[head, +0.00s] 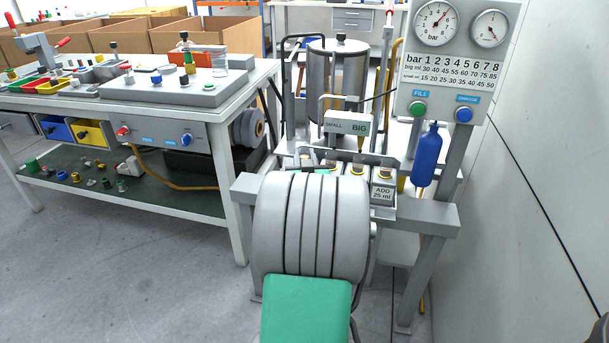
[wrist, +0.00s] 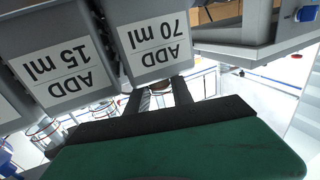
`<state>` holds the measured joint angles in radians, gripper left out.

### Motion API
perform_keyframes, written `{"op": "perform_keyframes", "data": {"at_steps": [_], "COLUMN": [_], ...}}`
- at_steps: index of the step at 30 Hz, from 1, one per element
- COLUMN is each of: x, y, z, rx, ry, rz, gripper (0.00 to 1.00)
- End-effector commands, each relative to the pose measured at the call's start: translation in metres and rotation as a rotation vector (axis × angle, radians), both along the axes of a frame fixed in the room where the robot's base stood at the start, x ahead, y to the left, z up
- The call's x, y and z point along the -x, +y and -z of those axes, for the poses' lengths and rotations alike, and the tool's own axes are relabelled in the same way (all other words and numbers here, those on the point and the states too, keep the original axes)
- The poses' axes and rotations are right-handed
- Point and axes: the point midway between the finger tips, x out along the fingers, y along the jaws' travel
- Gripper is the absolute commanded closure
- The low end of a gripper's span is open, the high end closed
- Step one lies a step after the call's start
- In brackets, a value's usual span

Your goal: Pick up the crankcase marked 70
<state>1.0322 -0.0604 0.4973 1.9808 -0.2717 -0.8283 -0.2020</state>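The grey crankcase labelled "ADD 70 ml" (wrist: 158,45) is at the top centre of the wrist view, its label upside down. The crankcase labelled "ADD 15 ml" (wrist: 55,65) is just left of it there. My gripper (wrist: 160,92) shows in the wrist view as two dark fingers standing apart, just below the edge of the crankcase marked 70. I see no crankcase between the fingers; whether the tips touch it I cannot tell. The crankcase marked "ADD 25 ml" (head: 383,193) is visible there at the row's right end.
The row sits on a grey stand (head: 430,214) below a metal tank (head: 334,80) and a gauge panel (head: 452,85). A blue bottle (head: 428,158) hangs at right. A workbench (head: 130,92) stands at left. The floor (head: 120,265) at front left is clear.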

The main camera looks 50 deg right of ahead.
Motion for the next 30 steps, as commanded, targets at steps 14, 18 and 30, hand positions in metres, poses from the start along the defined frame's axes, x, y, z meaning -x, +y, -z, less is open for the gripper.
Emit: {"op": "perform_keyframes", "data": {"at_steps": [14,18,30], "x": [0.0004,0.0004,0.0004], "y": [0.0,0.0,0.0], "z": [0.0001,0.0001,0.0002], "rx": [0.0,0.0,0.0], "ry": [0.0,0.0,0.0], "rz": [0.001,0.001,0.001], "gripper": [1.0,1.0,1.0]}}
